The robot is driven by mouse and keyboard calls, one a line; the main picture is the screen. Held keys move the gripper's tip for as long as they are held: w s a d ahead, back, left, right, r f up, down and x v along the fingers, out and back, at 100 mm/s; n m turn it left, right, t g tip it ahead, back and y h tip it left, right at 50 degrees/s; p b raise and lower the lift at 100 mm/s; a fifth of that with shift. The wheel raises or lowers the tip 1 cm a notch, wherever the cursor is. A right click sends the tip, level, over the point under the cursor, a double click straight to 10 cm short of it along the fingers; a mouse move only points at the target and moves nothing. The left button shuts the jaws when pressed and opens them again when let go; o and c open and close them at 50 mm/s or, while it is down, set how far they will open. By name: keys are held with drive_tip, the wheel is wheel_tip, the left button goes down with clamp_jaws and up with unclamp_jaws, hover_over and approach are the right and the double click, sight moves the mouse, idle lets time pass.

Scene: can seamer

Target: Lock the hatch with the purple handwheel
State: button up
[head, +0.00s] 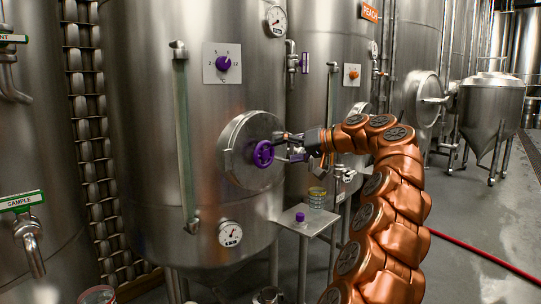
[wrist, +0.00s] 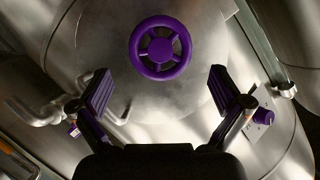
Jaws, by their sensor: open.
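The purple handwheel (head: 263,153) sits at the centre of a round steel hatch (head: 238,140) on the front of the near tank. In the wrist view the handwheel (wrist: 160,48) shows face-on, with spokes and a hub, above and between my fingers. The hatch (wrist: 110,60) fills much of that view behind it and looks shut against the tank. My gripper (head: 290,147) is just right of the handwheel in the head view. In the wrist view my gripper (wrist: 162,95) is open and empty, its two fingers wide apart, and neither finger appears to touch the wheel.
A purple knob (head: 223,64) on a square plate sits above the hatch, and a gauge (head: 230,233) below it. A sight tube (head: 184,140) runs at left. A small table (head: 309,221) with a glass (head: 317,197) stands below my gripper. A red hose (head: 485,256) crosses the floor.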

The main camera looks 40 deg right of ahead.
drive_tip(key=shift+v, duration=2.45)
